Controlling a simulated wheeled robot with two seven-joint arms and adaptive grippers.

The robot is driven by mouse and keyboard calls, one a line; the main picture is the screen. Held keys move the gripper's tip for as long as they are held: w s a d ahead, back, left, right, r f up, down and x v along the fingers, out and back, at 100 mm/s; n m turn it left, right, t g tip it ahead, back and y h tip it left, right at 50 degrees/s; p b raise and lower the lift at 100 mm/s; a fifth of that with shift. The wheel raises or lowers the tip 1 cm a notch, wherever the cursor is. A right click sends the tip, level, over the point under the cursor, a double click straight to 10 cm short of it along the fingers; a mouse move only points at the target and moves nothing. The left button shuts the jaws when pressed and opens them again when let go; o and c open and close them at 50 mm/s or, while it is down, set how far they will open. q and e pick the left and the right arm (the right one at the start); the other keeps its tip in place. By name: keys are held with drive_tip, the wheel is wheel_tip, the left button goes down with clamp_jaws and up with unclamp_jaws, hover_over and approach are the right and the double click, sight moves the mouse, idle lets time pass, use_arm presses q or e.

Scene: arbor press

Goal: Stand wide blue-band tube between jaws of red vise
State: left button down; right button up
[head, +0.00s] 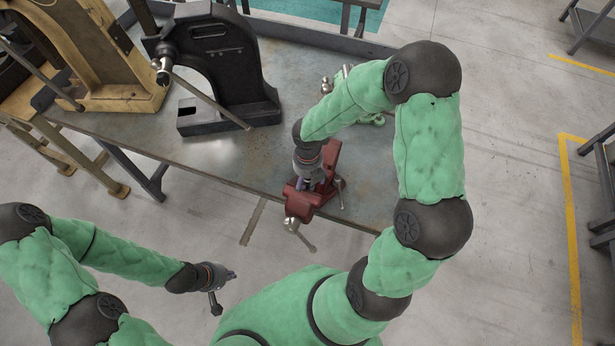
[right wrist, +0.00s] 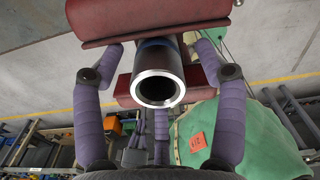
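The red vise (head: 325,188) stands at the front edge of the metal bench and also shows in the right wrist view (right wrist: 150,18). The tube (right wrist: 158,78) stands between its red jaws, its open metal end facing the right wrist camera. A strip of the blue band (right wrist: 156,43) shows near the upper jaw. My right gripper (head: 306,184) is over the vise. In the wrist view its purple fingers (right wrist: 158,60) are spread on both sides of the tube with gaps. My left gripper (head: 225,289) hangs empty in front of the bench, its fingers apart.
A black arbor press (head: 215,70) stands on the bench at the back left. A yellowish press frame (head: 100,60) is further left. A green object (head: 372,119) lies behind my right arm. The bench top (head: 215,152) left of the vise is clear.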

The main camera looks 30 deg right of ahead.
drive_tip(key=shift+d+r, duration=0.1)
drive_tip(key=shift+w+r, duration=0.15)
drive_tip(key=shift+r, duration=0.3)
wheel_tip(320, 180, up, 12)
drive_tip(key=p, duration=0.1)
drive_tip(key=shift+r, duration=0.25)
drive_tip(key=shift+f, duration=0.1)
idle(0.4)
